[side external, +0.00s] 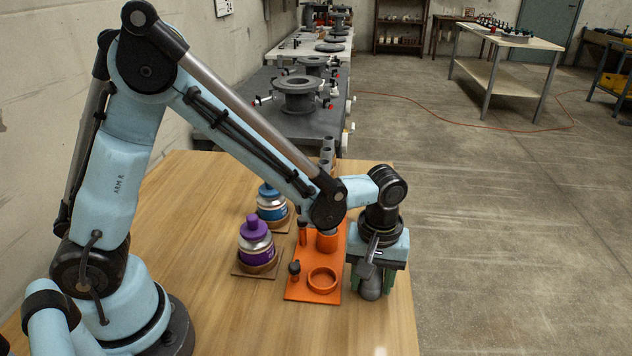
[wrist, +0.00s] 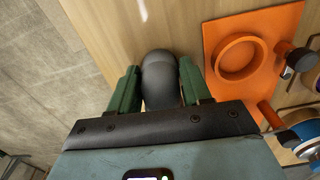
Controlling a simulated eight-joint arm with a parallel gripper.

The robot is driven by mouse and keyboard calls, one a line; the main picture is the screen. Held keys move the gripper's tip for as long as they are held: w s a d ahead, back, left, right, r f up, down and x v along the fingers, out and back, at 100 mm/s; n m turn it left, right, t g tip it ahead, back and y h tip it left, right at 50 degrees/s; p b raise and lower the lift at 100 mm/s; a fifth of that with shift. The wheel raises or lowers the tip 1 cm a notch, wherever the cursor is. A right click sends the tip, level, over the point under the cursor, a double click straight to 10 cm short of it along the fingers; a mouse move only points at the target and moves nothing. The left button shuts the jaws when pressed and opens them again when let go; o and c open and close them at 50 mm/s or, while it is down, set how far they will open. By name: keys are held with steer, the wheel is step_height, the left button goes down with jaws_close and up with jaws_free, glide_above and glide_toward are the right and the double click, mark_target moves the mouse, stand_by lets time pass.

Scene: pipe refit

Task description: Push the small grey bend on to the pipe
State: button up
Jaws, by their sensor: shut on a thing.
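The small grey bend (side external: 370,289) is dark, smooth and rounded. My gripper (side external: 373,279) is shut on it at the right of the orange fixture. In the wrist view the bend (wrist: 160,82) sits between the two green fingers of my gripper (wrist: 160,69). Its lower end is hidden in both views, and I cannot tell whether it touches the table. Grey upright pipe pieces (side external: 327,152) show behind my arm, partly hidden. I cannot tell which is the task's pipe.
The orange fixture (side external: 304,291) has a ring (side external: 322,280), an upright orange cup (side external: 327,242) and dark-topped pegs. A purple-capped bottle (side external: 256,241) and a blue-capped bottle (side external: 271,203) stand left of it. The wooden table's (side external: 215,290) right edge is close to my gripper.

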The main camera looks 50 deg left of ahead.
steer(key=shift+r, duration=0.2)
steer(key=shift+r, duration=0.4)
stand_by(0.4)
steer(key=shift+r, duration=1)
steer(key=shift+n, duration=0.4)
steer(key=a+r, duration=0.3)
steer(key=a, duration=0.1)
steer(key=a+r, duration=0.4)
steer(key=a, duration=0.1)
steer(key=w+a+r, duration=0.1)
steer(key=a+r, duration=0.2)
steer(key=a, duration=0.1)
steer(key=shift+w+a+r, duration=0.1)
steer(key=shift+a+r, duration=0.05)
steer(key=shift+r, duration=0.1)
steer(key=shift+f, duration=1.65)
